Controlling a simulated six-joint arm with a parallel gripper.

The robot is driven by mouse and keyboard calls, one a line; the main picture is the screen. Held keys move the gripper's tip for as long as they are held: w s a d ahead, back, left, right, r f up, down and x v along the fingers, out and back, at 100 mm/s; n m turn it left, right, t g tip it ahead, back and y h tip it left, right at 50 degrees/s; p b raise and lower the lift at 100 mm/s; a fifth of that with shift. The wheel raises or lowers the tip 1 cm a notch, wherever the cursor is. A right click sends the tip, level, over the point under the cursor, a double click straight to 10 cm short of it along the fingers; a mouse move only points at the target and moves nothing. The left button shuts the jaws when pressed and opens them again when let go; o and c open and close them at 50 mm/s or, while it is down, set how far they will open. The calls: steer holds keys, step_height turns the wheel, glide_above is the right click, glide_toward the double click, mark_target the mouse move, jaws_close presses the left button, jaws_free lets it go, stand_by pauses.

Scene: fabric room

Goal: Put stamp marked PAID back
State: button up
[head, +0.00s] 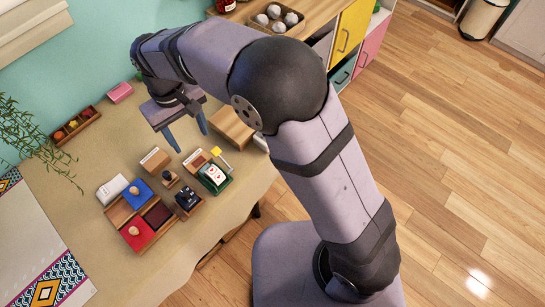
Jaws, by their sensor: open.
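My gripper (190,141) is open and empty, its blue fingers pointing down above the back of the cloth-covered table. In front of it is a group of stamping things. A wooden-knobbed piece sits on a blue square (143,197) and another on a red square (139,235), in a wooden holder beside a dark red square (158,214). A small dark-knobbed stamp (169,178) stands behind a black stamp (187,199) on a wooden base. The word PAID is too small to read on any of them, so I cannot tell which stamp carries it.
A green tray (222,189) holds white cards with red marks. A white box (112,190) and small wooden blocks stand close by. A wooden box (232,127) is right of my gripper. A small tray (76,126), pink box (120,92) and plant (30,135) are farther back.

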steer(key=w+d+m, duration=0.1)
steer(key=d+m, duration=0.1)
steer(key=d, duration=1.1)
steer(key=s+d+f+m, duration=0.1)
steer(key=s+d+m, duration=0.1)
steer(key=s+d, duration=0.4)
steer(key=s+d+f+m, duration=0.1)
steer(key=s+d+m, duration=0.2)
steer(key=d, duration=1)
steer(key=s, duration=0.3)
steer(key=shift+d+f, duration=0.3)
steer(key=shift+f, duration=0.05)
step_height(320, 180, up, 7)
steer(key=p, duration=0.7)
step_height(320, 180, down, 22)
steer(key=b, duration=2.1)
steer(key=shift+r+b, duration=0.2)
steer(key=shift+b, duration=0.15)
